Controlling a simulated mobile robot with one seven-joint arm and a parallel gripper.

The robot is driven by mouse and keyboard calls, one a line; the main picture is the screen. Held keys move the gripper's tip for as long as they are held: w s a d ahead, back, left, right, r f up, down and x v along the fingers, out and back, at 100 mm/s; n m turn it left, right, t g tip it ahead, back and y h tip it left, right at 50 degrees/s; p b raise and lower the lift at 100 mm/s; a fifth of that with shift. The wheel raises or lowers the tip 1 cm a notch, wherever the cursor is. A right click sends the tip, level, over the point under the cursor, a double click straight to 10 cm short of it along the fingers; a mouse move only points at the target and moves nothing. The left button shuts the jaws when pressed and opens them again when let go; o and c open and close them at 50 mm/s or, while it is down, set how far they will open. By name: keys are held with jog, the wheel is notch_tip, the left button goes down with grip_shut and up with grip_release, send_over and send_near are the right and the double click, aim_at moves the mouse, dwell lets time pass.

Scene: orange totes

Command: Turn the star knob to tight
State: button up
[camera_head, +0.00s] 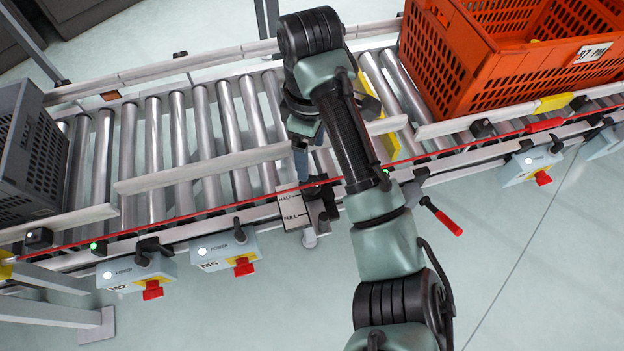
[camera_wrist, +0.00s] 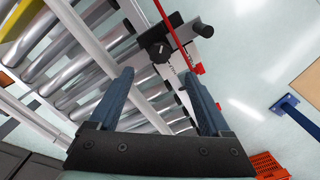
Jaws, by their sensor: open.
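The star knob (camera_wrist: 160,51) is a small black knob on the conveyor's side rail. In the wrist view it lies just beyond and between my fingertips, apart from them. In the head view the black parts beside the white HALF/FULL plate (camera_head: 293,211) are partly covered by my gripper and arm, so the knob is hard to make out there. My gripper (camera_wrist: 158,80) is open with nothing between its blue fingers; in the head view its fingers (camera_head: 301,165) point down at the rail above the plate. The knob's turn position cannot be read.
A black bar handle (camera_wrist: 190,25) sticks out close to the knob. A red cord (camera_head: 230,208) runs along the rail. An orange tote (camera_head: 450,70) stands on the rollers at right, a grey crate (camera_head: 35,145) at left. Power boxes (camera_head: 222,250) hang along the near side.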

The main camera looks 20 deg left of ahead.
aim_at(311, 183)
notch_tip(311, 183, down, 10)
jog(key=b, duration=0.4)
jog(key=shift+f, duration=0.15)
grip_shut()
